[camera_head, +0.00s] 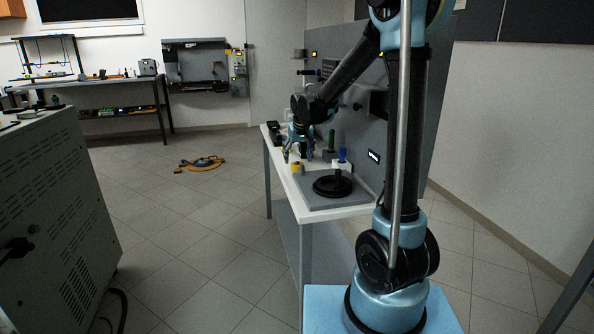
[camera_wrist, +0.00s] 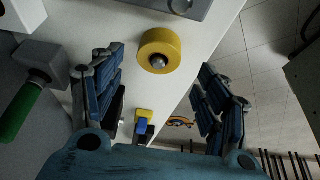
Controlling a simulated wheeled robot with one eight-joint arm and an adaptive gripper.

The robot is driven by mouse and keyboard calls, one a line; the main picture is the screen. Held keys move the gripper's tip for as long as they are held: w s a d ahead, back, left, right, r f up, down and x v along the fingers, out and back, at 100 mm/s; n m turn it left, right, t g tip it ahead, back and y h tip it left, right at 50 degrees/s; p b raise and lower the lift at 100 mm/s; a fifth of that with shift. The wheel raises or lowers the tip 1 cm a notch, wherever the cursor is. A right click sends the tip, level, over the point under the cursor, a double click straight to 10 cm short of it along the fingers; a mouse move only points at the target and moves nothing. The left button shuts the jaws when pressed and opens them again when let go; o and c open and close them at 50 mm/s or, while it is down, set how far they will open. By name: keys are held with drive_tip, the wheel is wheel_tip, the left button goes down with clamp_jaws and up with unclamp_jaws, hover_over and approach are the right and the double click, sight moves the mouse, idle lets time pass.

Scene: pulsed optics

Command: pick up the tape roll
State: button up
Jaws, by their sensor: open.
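The tape roll, a short yellow cylinder, lies on the white bench in the wrist view (camera_wrist: 147,47), with a round grey piece at its centre. It shows small in the head view (camera_head: 297,168), near the bench's left edge. My gripper (camera_head: 299,152) is above the bench close to the roll. The roll appears just beyond the fingertips, and no contact shows.
A grey plate with a black disc (camera_head: 332,186) sits at the bench's near end. A green-handled tool (camera_wrist: 20,112) stands in a grey block, beside a white block (camera_wrist: 22,14). A yellow-and-blue item (camera_wrist: 143,124) lies farther along. A grey panel (camera_head: 345,110) backs the bench.

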sight(297, 162)
drive_tip(key=shift+d+x, duration=0.2)
drive_tip(key=shift+x, duration=1.85)
drive_tip(key=shift+s, duration=0.15)
drive_tip(key=shift+c, duration=0.3)
drive_tip(key=c, duration=1.1)
